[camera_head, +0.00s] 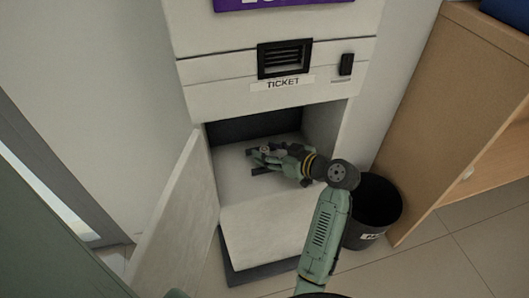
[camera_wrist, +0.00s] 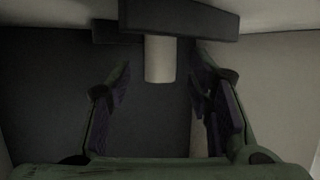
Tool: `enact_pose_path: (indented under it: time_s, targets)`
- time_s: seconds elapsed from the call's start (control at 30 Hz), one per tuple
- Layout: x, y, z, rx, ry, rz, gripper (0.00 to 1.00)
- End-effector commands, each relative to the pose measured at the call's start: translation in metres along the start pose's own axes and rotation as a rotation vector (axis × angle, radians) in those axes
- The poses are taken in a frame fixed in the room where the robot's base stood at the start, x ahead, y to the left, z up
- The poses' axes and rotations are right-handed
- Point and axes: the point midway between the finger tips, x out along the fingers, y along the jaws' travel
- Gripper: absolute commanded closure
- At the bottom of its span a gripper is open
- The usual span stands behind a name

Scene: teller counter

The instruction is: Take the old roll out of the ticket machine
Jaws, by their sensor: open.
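The ticket machine (camera_head: 225,100) stands ahead with its lower compartment open. My gripper (camera_head: 254,161) reaches into this compartment from the right, with its fingers spread and pointing left. In the wrist view, a short pale cylinder (camera_wrist: 159,60) that looks like the old roll or its core juts from under a dark bar (camera_wrist: 180,18). The cylinder lies between the two open fingers in the picture, and neither finger touches it visibly. I cannot tell how far it is from the fingertips. In the head view I cannot make out the roll.
The compartment's door (camera_head: 178,210) stands open on the left. A dark bin (camera_head: 377,205) stands on the floor just right of the machine, close to my arm. A wooden cabinet (camera_head: 455,120) is farther right. The ticket slot (camera_head: 285,58) is above the opening.

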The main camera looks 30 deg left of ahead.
Motion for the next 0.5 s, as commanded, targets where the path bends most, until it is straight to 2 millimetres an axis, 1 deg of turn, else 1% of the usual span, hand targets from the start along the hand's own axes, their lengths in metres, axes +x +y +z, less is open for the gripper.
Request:
enact_pose_path:
  time_s: [0.03, 0.17, 0.4, 0.5]
  targets:
    - [0.007, -0.001, -0.001, 0.0, 0.0, -0.002, 0.53]
    - [0.017, 0.0, 0.0, 0.0, 0.0, 0.001, 0.53]
    - [0.018, 0.0, 0.0, -0.001, 0.0, 0.001, 0.54]
    - [0.018, 0.0, 0.0, -0.001, 0.0, 0.001, 0.6]
